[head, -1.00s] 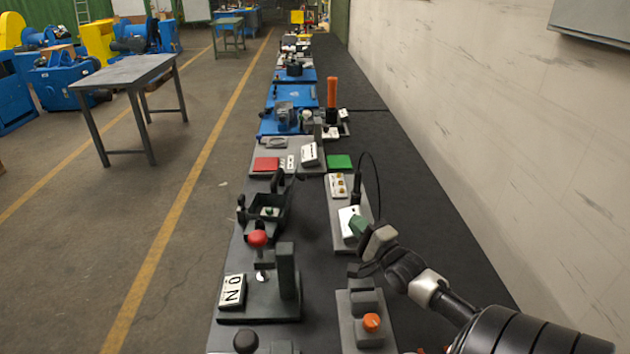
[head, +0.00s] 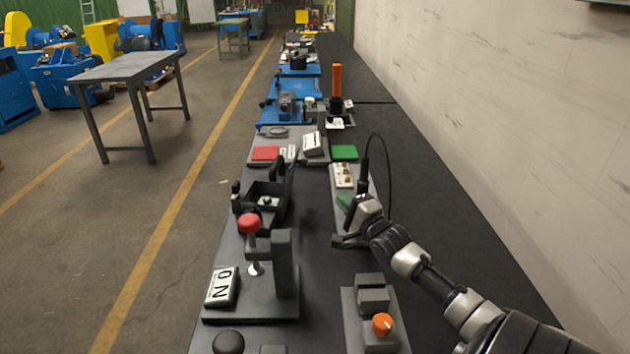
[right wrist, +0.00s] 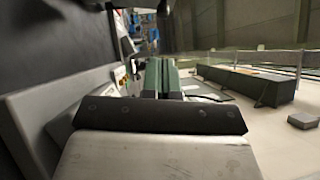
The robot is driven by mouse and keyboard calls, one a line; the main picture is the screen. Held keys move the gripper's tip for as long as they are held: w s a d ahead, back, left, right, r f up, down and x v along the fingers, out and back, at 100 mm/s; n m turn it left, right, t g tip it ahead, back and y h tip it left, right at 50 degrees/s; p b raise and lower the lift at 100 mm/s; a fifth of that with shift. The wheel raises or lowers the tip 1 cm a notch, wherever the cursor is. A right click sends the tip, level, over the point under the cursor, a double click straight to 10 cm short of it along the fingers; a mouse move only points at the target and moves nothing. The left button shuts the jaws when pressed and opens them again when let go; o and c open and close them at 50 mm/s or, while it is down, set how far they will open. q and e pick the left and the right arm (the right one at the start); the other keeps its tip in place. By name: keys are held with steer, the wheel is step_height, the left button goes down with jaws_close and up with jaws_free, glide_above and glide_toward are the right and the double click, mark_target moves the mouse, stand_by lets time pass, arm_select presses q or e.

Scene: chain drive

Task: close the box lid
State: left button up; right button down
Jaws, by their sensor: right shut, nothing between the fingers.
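A small dark open box (head: 262,205) stands left of the middle of the bench in the head view, with a small green item inside. Its dark lid (head: 284,182) stands raised at the box's right side. My right gripper (head: 345,203) is to the right of the box and lid, apart from them, over a grey board. Its green fingertips are shut and empty. They also show side by side in the right wrist view (right wrist: 161,78). I cannot make out the box in the right wrist view. My left gripper is not in view.
A red-knobbed press (head: 283,262) stands in front of the box. A grey block with an orange knob (head: 382,325) lies nearer on the right. A board with round sockets (head: 342,175) and a looped black cable (head: 388,170) are beside my right gripper. The bench's right side is clear.

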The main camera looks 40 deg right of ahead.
steer(key=w+d+r+b, duration=0.1)
steer(key=w+b, duration=0.6)
steer(key=w, duration=0.6)
steer(key=shift+d+r, duration=0.4)
